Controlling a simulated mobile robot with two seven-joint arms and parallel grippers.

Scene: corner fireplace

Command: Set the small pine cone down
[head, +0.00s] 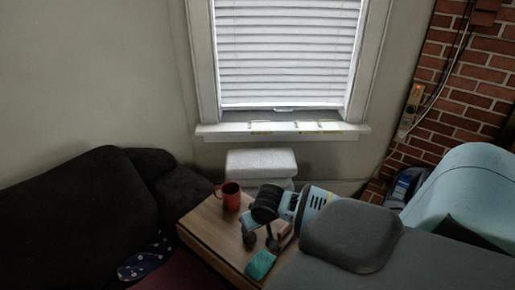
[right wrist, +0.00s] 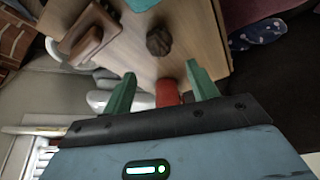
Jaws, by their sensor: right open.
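The small pine cone (head: 249,240), dark brown and lumpy, rests on the wooden table top (head: 207,229). In the right wrist view the pine cone (right wrist: 160,41) lies on bare wood, beyond the green fingertips and clear of them. My right gripper (head: 259,230) is above the table, close to the pine cone. It is open, its two fingers (right wrist: 161,84) wide apart with nothing held. My left gripper is in neither view.
A red mug (head: 231,196) stands at the table's back left; in the wrist view it shows behind the finger gap. A teal item (head: 260,265) lies near the front edge, and a brown wooden object (head: 285,234) is to the right. A dark sofa (head: 75,215) is at left.

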